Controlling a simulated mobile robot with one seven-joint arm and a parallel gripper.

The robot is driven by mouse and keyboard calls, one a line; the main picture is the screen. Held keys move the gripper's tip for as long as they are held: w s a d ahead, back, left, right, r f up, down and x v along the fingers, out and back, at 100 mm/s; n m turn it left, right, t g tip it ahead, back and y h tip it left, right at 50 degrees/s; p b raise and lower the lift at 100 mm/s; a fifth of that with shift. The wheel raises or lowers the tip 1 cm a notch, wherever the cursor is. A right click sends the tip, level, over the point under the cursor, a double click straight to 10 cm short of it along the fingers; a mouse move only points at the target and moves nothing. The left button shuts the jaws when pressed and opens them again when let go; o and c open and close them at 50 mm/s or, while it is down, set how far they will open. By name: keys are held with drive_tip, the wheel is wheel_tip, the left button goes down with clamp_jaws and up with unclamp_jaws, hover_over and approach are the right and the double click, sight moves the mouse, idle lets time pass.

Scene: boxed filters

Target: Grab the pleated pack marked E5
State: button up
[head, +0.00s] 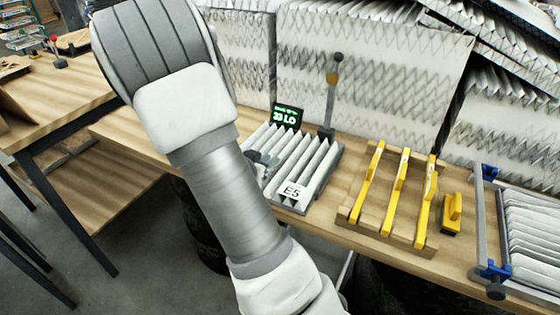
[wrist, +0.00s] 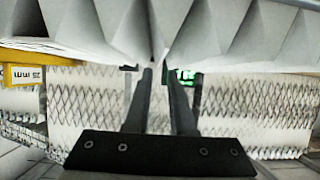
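The pleated pack marked E5 (head: 313,160) lies on the bench, its white pleats in a grey frame and the E5 label on its near edge. Its pleats (wrist: 225,30) fill the top of the wrist view, close to the camera. In the head view my arm covers most of my gripper (head: 258,158), which is at the pack's left side. In the wrist view the two dark fingers of my gripper (wrist: 159,72) reach up to the pack's edge with a narrow gap between them. Whether a pleat or edge is pinched between the tips cannot be seen.
A small display (head: 287,116) reading "23 LO" stands behind the pack, near an upright post (head: 331,95). A wooden rack with yellow bars (head: 397,190) and a yellow block (head: 452,212) are to the right. A blue-cornered frame (head: 484,225) is farther right. Large filters (head: 370,75) line the back.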

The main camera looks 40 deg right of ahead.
sight(280, 154)
drive_tip(key=shift+b+x, duration=0.35)
drive_tip(key=shift+x, duration=2.35)
drive_tip(key=shift+d+r, duration=0.1)
drive_tip(key=shift+r, duration=0.1)
clamp_jaws()
